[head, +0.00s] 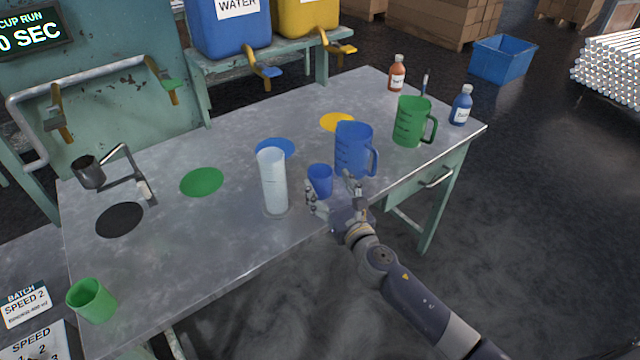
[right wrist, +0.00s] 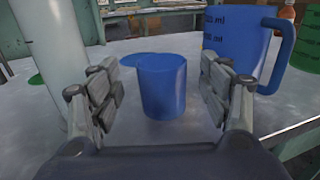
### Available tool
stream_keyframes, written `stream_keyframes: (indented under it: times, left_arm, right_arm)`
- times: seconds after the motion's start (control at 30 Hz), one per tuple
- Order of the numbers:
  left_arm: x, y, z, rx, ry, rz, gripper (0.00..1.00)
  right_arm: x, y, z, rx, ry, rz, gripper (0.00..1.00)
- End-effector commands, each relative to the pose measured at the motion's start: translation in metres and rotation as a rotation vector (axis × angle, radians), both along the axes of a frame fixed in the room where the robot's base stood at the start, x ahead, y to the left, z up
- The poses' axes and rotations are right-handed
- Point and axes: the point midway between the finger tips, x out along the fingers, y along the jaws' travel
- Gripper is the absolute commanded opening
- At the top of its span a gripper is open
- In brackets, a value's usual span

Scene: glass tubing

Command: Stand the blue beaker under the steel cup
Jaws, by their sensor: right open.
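The blue beaker (head: 321,180) stands upright on the steel table, between a clear cylinder and a large blue jug. My right gripper (head: 334,191) is open at its near side. In the right wrist view the blue beaker (right wrist: 162,86) stands centred between and beyond the open fingers (right wrist: 160,100), with no clear contact. The steel cup (head: 88,172) hangs on a bracket at the table's left end, above a black disc (head: 120,219) that lies slightly in front of it. My left gripper is out of view.
The tall cylinder (head: 273,182) is close left of the beaker; the blue jug (head: 353,150) is close right. A green jug (head: 411,122) and bottles stand further right. A green beaker (head: 91,300) is at the near left. Table around the green disc (head: 202,181) is clear.

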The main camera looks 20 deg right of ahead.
Motion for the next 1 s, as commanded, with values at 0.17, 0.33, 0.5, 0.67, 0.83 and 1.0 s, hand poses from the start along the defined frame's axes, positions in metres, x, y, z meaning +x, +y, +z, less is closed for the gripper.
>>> stream_keyframes:
  times: [0.17,0.33,0.5,0.67,0.83,1.0]
  left_arm:
    - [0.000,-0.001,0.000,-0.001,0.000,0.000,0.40]
    - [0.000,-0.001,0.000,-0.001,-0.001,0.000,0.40]
    - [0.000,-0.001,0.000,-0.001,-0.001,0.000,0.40]
    - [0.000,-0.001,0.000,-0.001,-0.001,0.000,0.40]
    - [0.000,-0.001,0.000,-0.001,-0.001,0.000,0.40]
    - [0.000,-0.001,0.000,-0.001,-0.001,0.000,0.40]
  right_arm:
    - [0.025,0.001,-0.001,0.004,-0.002,-0.003,0.71]
    - [0.045,0.003,-0.002,0.002,-0.001,-0.002,0.71]
    - [0.049,0.003,-0.002,0.001,0.000,-0.002,0.71]
    - [0.049,0.003,-0.002,0.001,0.000,-0.001,0.66]
    - [0.049,0.003,-0.002,0.002,0.000,-0.001,0.28]
    - [0.049,0.003,-0.002,0.002,0.000,-0.001,0.20]
